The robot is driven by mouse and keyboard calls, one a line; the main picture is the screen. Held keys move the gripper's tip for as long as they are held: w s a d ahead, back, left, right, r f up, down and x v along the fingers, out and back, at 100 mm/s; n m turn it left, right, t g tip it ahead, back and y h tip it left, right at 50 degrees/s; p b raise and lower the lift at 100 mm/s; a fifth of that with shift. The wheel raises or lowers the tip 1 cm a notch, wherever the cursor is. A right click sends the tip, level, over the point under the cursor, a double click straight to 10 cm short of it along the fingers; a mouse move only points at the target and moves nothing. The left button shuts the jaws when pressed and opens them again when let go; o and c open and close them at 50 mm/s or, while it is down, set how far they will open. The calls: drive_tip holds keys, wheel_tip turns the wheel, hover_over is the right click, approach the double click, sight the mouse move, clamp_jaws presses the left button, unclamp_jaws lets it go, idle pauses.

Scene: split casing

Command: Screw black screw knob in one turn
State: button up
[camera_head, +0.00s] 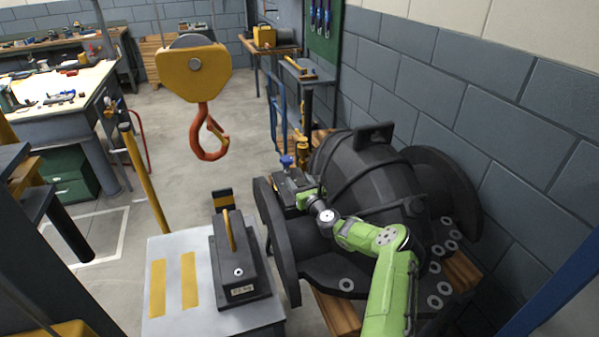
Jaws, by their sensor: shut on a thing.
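The split casing (375,178) is a large dark ribbed housing with round flanges, lying at the right by the wall. My green arm reaches from the lower right across its front. My gripper (299,188) is at the casing's left side, near the upper edge of the left flange. It is small and dark here, and its fingers blend with the dark parts around them. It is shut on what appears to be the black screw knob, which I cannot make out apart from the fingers. A blue-topped fitting (287,161) stands just behind the gripper.
An orange hook (207,135) hangs from a yellow block at the left of the casing. A dark weight with a yellow handle (240,262) sits on a grey stand (165,318) in front. The casing rests on wooden timbers. Open floor lies behind the hook.

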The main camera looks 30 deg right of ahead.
drive_tip(key=m+g+h+p, duration=0.1)
drive_tip(key=m+h, duration=0.1)
drive_tip(key=m+g+h+p, duration=0.1)
drive_tip(key=h, duration=0.2)
drive_tip(key=shift+a+m+h, duration=0.1)
drive_tip(key=shift+m+h, duration=0.2)
drive_tip(key=shift+m, duration=0.1)
drive_tip(key=m+g+h, duration=0.3)
drive_tip(key=h, duration=0.1)
drive_tip(key=shift+f+m+h, duration=0.15)
drive_tip(key=shift+m+h, duration=0.15)
drive_tip(key=m+g+h+b, duration=0.3)
drive_tip(key=g+b, duration=0.2)
drive_tip(key=shift+f+m, duration=0.15)
drive_tip(key=shift+m, duration=0.25)
drive_tip(key=m+g+h+b, duration=0.1)
drive_tip(key=g+b, duration=0.1)
drive_tip(key=b, duration=0.1)
drive_tip(key=shift+r+m+g+b, duration=0.3)
drive_tip(key=shift+m+g, duration=0.1)
drive_tip(key=o, duration=1)
drive_tip(key=shift+c, duration=0.2)
